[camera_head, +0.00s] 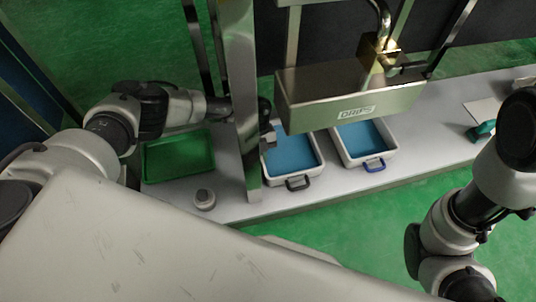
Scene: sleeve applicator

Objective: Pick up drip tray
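Two white trays with blue insides stand on the grey bench below a metal box marked "DRIPS" (352,111). A shallow green tray (150,178) lies at the left. I cannot tell which of these is the drip tray. My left gripper (269,133) is at the back left corner of the left white tray, partly behind a metal post. Its finger opening and any contact are unclear. My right arm shows at the right; its gripper cannot be seen.
The upright metal post (247,120) stands between the green tray and the white trays. A small round grey knob (204,199) is on the bench (232,208) in front. A teal object (484,130) lies at the right. The bench right of the white trays is mostly clear.

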